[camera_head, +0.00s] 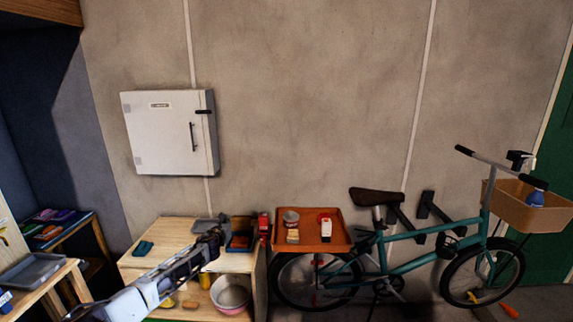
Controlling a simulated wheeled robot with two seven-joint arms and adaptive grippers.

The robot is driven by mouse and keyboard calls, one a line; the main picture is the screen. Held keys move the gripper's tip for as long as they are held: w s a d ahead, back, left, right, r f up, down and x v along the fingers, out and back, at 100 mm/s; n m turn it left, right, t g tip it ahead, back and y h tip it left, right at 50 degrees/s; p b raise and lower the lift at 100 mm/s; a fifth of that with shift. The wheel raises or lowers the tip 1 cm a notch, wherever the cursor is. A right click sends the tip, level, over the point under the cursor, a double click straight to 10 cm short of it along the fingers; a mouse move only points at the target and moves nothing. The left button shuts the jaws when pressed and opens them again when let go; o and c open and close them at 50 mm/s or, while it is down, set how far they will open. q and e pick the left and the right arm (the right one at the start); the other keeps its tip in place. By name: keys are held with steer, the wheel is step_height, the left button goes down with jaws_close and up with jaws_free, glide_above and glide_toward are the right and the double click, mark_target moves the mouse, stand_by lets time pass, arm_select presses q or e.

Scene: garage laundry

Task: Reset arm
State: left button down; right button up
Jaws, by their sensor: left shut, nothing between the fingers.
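My left arm comes in from the lower left. My left gripper (220,232) is shut and empty, in front of the wooden shelf unit (180,232). It covers part of the top and of a grey tray (204,225) there. I cannot tell whether it touches anything. My right gripper is not in view.
An orange tray (337,241) with a can (291,219) and a red-and-white item (325,226) sits beside the shelf unit, by a teal bicycle (405,254). A white cabinet (160,133) hangs on the wall.

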arm_select(q)
steer(key=s+a+f+n+g+b, duration=0.1)
steer(key=s+a+f+n+g, duration=0.1)
steer(key=s+f+n, duration=0.7)
steer(key=s+a+f+n+g, duration=0.15)
steer(key=s+f+n, duration=0.25)
steer(key=f+n, duration=0.9)
steer(key=s+a+f+n+g+b, duration=0.1)
steer(key=s+f+n+g, duration=0.1)
steer(key=s+f+n, duration=0.9)
steer(key=s+f+g, duration=0.4)
steer(key=s+f, duration=1.6)
steer(key=f, duration=0.2)
steer(key=s+d+f+g, duration=0.1)
steer(key=s+f, duration=0.3)
steer(key=s, duration=0.9)
steer(key=s+d+f+g+b, duration=0.1)
steer(key=s+f, duration=0.3)
steer(key=s, duration=1)
steer(key=s+d+f+g+b, duration=0.1)
steer(key=s+f, duration=0.3)
steer(key=s, duration=0.9)
steer(key=shift+s+d+f+g, duration=0.2)
steer(key=shift+s+g, duration=0.05)
steer(key=shift+g, duration=0.6)
